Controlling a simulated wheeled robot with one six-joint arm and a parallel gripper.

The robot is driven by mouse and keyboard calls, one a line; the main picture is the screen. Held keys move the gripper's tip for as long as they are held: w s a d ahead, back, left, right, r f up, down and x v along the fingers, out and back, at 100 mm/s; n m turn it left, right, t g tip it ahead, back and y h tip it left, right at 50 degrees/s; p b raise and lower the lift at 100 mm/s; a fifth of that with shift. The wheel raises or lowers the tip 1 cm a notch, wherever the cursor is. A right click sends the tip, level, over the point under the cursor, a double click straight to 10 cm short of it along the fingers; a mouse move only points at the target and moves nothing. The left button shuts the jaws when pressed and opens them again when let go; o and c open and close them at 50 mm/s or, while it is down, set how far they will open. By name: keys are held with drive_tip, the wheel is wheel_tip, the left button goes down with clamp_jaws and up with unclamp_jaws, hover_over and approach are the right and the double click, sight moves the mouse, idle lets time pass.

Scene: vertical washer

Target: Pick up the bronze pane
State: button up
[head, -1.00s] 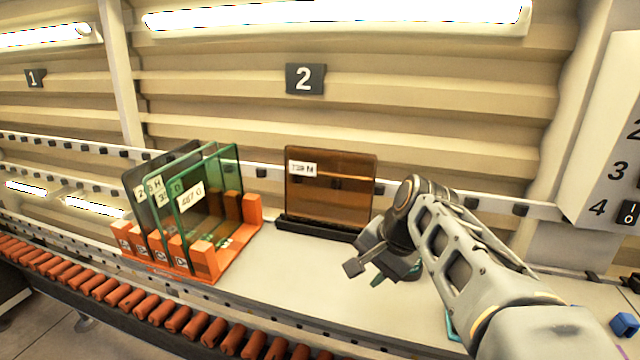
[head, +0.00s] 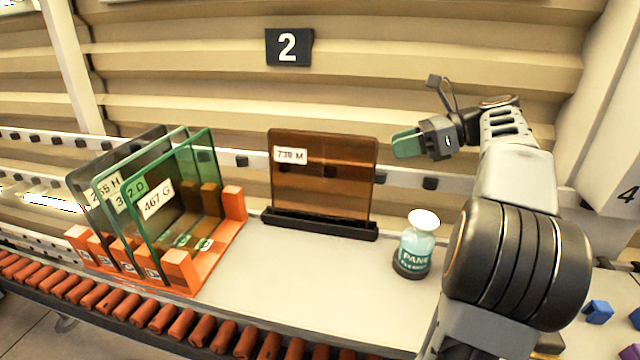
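The bronze pane (head: 322,182) stands upright in a black slotted base (head: 318,224) at the back of the white work surface, below the number 2 sign. It is brown and see-through, with a white label at its upper left. My gripper (head: 408,143) is raised just right of the pane's upper right edge, with its green-padded fingers pointing left toward it. In the picture a small gap shows between the fingertips and the pane. I see the gripper side-on, so its opening is hidden. No pane shows in it.
An orange rack (head: 215,252) at left holds several upright glass panes, dark and green. A pane cleaner bottle (head: 415,245) stands right of the base, below my gripper. A roller conveyor (head: 150,312) runs along the front. A blue block (head: 598,311) lies at far right.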

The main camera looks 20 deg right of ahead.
sight(367, 164)
drive_tip(key=shift+p+x, duration=0.4)
drive_tip(key=shift+x, duration=3.3)
clamp_jaws()
